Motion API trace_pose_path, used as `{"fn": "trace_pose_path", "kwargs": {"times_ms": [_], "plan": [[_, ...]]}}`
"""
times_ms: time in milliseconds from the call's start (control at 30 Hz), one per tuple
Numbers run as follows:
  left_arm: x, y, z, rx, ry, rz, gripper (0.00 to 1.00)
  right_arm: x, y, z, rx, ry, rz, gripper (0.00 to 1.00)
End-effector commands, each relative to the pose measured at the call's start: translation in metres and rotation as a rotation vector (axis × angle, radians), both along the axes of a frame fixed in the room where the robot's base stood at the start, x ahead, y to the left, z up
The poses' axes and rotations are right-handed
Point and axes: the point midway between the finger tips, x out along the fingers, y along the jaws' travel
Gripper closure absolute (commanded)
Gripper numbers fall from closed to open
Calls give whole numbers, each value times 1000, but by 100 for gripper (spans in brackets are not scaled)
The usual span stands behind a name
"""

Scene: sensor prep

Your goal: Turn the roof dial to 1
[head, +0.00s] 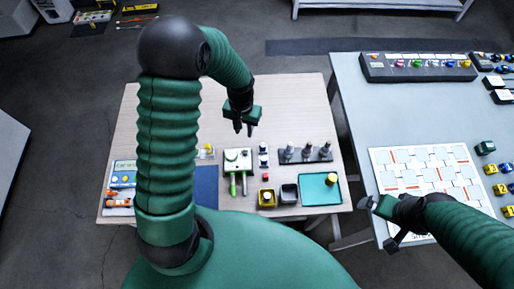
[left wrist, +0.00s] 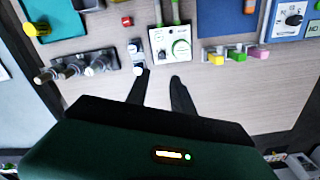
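A white box (head: 238,157) with a round dial on its top face stands on the wooden table. In the left wrist view the dial (left wrist: 181,48) is white with a green ring; its setting is too small to read. Two green-handled parts (left wrist: 176,10) adjoin the box. Another dial (left wrist: 293,18) sits on a blue-and-white meter at the upper right of that view. I cannot tell which is called the roof dial. My left gripper (head: 244,129) is open and empty, above bare table beside the white box. My right gripper (head: 384,220) looks open and empty by the grey table's edge.
A rack with grey cylinders (head: 305,155), a teal tray (head: 312,190), yellow and dark bins and a blue mat (head: 206,185) surround the box. A patterned white board (head: 385,160) lies on the grey table. The wooden table's far half is clear.

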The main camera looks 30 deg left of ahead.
Motion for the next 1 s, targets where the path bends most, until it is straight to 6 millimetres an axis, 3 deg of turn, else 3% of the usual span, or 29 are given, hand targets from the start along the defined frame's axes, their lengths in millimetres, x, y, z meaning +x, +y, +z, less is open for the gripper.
{"fn": "trace_pose_path", "kwargs": {"times_ms": [400, 600, 767, 1000], "plan": [[-2, -2, -105, 0, 7, 0, 71, 0, 0, 10, 0, 0, 0, 0], [-1, -1, -144, 1, 3, -1, 71, 0, 0, 14, 0, 0, 0, 0], [0, -1, -156, 1, 0, 0, 71, 0, 0, 14, 0, 0, 0, 0], [0, 0, -157, 1, 0, 0, 73, 0, 0, 14, 0, 0, 0, 0]]}}
